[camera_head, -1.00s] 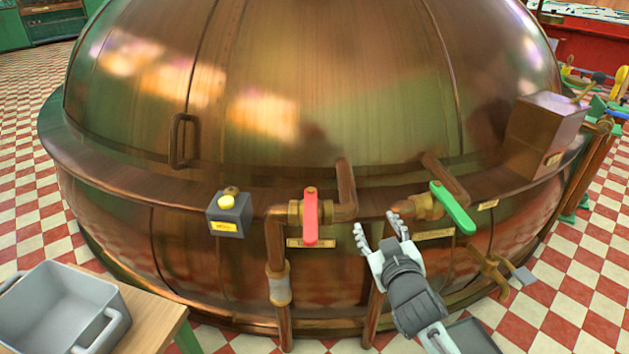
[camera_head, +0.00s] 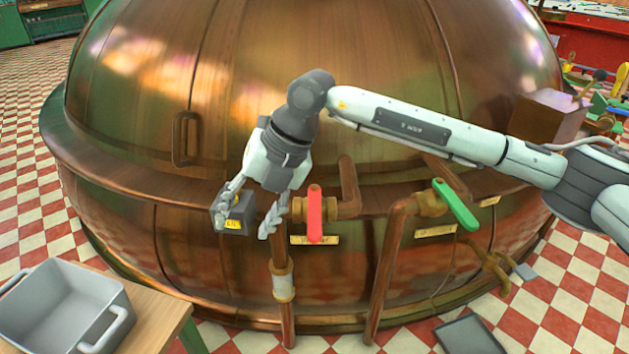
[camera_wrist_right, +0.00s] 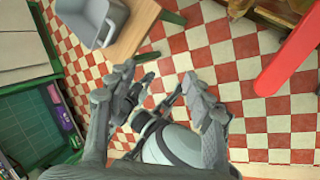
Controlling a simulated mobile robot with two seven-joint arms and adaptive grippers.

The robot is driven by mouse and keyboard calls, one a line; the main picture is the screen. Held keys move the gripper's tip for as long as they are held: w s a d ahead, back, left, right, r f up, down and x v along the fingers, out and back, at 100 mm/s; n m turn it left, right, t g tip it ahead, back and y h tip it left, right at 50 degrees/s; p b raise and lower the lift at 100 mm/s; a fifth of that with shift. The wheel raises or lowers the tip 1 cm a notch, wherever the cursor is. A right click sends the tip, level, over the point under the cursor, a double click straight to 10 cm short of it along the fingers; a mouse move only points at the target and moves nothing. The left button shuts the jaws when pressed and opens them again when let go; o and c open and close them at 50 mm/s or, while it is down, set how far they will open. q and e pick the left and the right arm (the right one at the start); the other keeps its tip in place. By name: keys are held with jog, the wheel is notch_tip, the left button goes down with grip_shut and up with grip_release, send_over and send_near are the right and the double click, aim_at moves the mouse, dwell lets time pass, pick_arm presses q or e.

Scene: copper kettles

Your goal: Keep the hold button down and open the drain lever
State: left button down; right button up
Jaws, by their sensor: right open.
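The dark button box (camera_head: 243,213) with a yellow label stands on the kettle's rim; its yellow button is hidden behind my right gripper. A red lever (camera_head: 314,214) points down on a pipe valve right of the box. A green lever (camera_head: 456,204) slants down to the right on another valve. I cannot read which label says drain. My right gripper (camera_head: 246,222) is open, pointing down, its fingers spread either side of the box's right part in the picture; contact cannot be told. In the wrist view its open fingers (camera_wrist_right: 158,95) hold nothing.
The large copper kettle (camera_head: 300,100) fills the middle, with a handle (camera_head: 184,140) and vertical pipes at its front. A grey bin (camera_head: 62,300) stands on a wooden table (camera_head: 150,318) at lower left.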

aim_at(315, 222)
jog(key=w+d+t+h, duration=0.1)
jog(key=w+d, duration=0.1)
jog(key=d, duration=0.1)
jog(key=w+d+r+m+t+h, duration=0.1)
jog(key=w+d+h, duration=0.1)
jog(key=d, duration=0.2)
jog(key=w+d+r+h, duration=0.1)
jog(key=w+d+h, duration=0.1)
jog(key=d, duration=0.1)
jog(key=shift+w+d+m+t, duration=0.3)
jog(key=shift+w+d+t, duration=0.05)
jog(key=shift+d+t, duration=0.05)
jog(key=shift+d+f, duration=0.15)
jog(key=shift+f, duration=0.05)
notch_tip(315, 222, down, 5)
jog(key=shift+b, duration=0.95)
notch_tip(315, 222, down, 2)
jog(key=b, duration=0.2)
jog(key=shift+f+b, duration=0.25)
jog(key=shift+b, duration=0.1)
jog(key=shift+f+b, duration=0.75)
pick_arm(q)
jog(key=w+d+r+t, duration=0.1)
jog(key=r, duration=0.5)
jog(key=w+d+r+t, duration=0.1)
jog(key=d+r+t, duration=0.1)
jog(key=r, duration=0.4)
jog(key=shift+w+r, duration=0.25)
jog(key=shift+w, duration=0.1)
